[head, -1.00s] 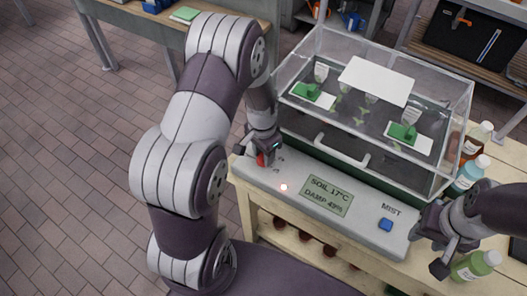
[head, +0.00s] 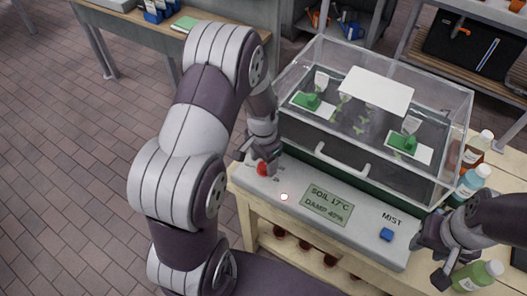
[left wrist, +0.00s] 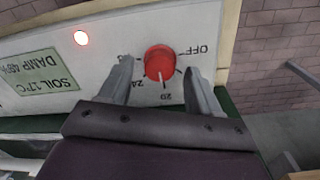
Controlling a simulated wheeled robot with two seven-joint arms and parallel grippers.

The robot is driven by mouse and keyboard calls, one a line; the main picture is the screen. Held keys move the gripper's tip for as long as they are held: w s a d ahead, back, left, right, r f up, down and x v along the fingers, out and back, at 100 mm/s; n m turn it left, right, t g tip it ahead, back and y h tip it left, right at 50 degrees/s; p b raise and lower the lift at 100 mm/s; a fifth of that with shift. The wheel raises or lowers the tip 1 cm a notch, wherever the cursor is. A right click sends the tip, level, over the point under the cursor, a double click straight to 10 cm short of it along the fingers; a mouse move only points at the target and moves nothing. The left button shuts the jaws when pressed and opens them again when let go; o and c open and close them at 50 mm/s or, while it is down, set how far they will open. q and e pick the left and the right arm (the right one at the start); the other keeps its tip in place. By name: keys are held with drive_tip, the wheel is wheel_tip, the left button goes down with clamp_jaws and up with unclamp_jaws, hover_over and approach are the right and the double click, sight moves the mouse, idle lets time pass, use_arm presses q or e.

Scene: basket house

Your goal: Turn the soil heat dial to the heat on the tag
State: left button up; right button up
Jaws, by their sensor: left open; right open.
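The red dial (head: 262,169) sits at the left end of the grey control panel. In the left wrist view the dial (left wrist: 160,62) has a white line pointing down at a mark that looks like 20; OFF and 24 are also printed around it. My left gripper (head: 259,162) is open at the dial. Its fingers (left wrist: 158,68) appear on either side of the dial with gaps. The display (head: 328,205) reads SOIL 17°C. Small white tags (head: 321,82) (head: 411,125) stand in the clear box, too small to read. My right gripper (head: 431,260) is open and empty at the panel's right end.
The clear box (head: 318,150) with a front handle stands behind the panel. A blue MIST button (head: 386,234) is at the panel's right. A lit lamp (head: 284,197) is near the dial.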

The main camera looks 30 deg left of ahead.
sight(263, 165)
use_arm(q)
wheel_tip(263, 165, up, 12)
drive_tip(key=shift+a+f, duration=0.15)
drive_tip(key=shift+f, duration=0.05)
idle(0.4)
drive_tip(key=s+d+n+t, duration=0.1)
drive_tip(key=s+d+n, duration=0.3)
drive_tip(key=s, duration=0.6)
drive_tip(key=shift+s+d+f+t, duration=0.2)
drive_tip(key=shift+d+t, duration=0.1)
drive_tip(key=shift+d, duration=0.55)
idle(0.7)
